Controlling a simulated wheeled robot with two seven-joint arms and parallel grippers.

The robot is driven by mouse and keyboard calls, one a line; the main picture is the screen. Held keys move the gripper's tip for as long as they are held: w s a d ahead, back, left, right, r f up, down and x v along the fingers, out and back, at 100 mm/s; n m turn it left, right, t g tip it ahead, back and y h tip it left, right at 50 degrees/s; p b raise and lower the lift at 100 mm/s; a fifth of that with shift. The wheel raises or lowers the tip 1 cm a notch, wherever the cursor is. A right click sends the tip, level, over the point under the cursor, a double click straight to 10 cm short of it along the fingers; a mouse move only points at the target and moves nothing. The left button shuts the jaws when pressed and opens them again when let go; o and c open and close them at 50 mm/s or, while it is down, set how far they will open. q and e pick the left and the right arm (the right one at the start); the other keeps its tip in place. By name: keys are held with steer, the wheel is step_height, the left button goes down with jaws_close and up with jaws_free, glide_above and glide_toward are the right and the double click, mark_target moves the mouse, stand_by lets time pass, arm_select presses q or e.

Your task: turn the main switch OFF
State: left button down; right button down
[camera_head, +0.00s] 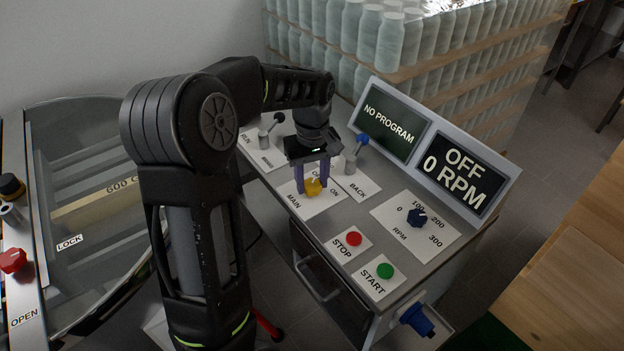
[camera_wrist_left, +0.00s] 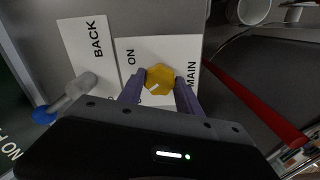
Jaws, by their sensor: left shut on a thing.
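The main switch is a yellow knob (camera_head: 313,187) on a white plate marked MAIN (camera_head: 296,202) and ON, on the grey panel. My left gripper (camera_head: 313,184) points down from above, its purple fingers shut on the knob from two sides. In the left wrist view the knob (camera_wrist_left: 159,78) sits between the fingertips, with a pale mark on its lower left side. The ON label (camera_wrist_left: 131,57) lies up and left of it there. The OFF label is not readable, as my gripper covers part of the plate. My right gripper is not in view.
A blue-tipped BACK lever (camera_head: 361,142) stands close behind the gripper. The display (camera_head: 456,172) reads OFF, 0 RPM; the other screen (camera_head: 387,122) reads NO PROGRAM.

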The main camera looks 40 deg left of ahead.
mark_target(312, 184)
arm_select(q)
steer(key=c, duration=0.8)
jaws_free()
steer(key=shift+r, duration=0.1)
steer(key=shift+r, duration=3.85)
